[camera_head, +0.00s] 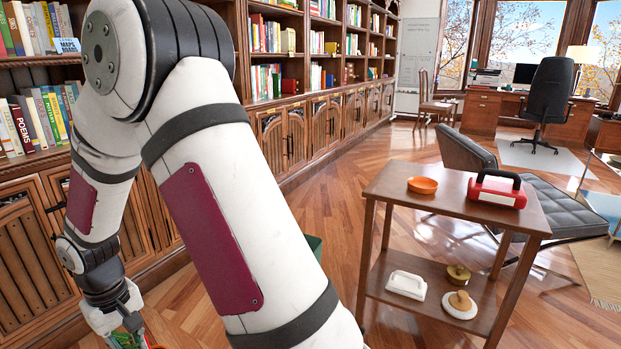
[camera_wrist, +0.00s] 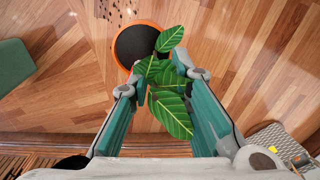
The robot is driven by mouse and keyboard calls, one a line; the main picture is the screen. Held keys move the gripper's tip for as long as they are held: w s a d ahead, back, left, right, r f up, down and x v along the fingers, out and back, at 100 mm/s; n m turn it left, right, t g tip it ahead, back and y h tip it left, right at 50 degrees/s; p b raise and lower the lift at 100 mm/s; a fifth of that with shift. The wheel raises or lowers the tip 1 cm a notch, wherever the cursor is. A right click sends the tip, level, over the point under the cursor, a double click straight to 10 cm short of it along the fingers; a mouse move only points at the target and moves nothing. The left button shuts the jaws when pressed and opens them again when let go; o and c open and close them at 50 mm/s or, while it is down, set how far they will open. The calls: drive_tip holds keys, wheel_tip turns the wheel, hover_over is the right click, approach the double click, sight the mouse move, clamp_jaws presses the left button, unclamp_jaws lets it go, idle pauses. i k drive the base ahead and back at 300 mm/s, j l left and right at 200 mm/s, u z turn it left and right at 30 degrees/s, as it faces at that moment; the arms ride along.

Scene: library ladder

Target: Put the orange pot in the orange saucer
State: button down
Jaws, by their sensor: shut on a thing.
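The orange pot (camera_wrist: 119,65) shows in the wrist view as an orange rim around dark soil, just past my fingertips. Broad green leaves (camera_wrist: 172,112) rise from it and lie between the fingers. My gripper (camera_wrist: 160,78) is shut on the pot, though leaves hide the contact. In the head view my gripper (camera_head: 125,318) is low at the bottom left, with only a sliver of orange beside it. The orange saucer (camera_head: 423,186) lies empty on the top of the wooden side table (camera_head: 455,212), far to the right of my gripper.
A red case with a black handle (camera_head: 497,190) stands right of the saucer. The table's lower shelf holds a white dish (camera_head: 406,284) and small items. A green box (camera_wrist: 14,65) is on the floor. Bookshelves line the left; a grey lounge chair (camera_head: 555,207) is behind the table.

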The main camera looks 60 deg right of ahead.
sight(423, 186)
drive_tip(key=i+l, duration=0.2)
drive_tip(key=i, duration=0.25)
drive_tip(key=i+l, duration=0.25)
drive_tip(key=i, duration=0.2)
drive_tip(key=i+z, duration=0.1)
drive_tip(key=z, duration=1.7)
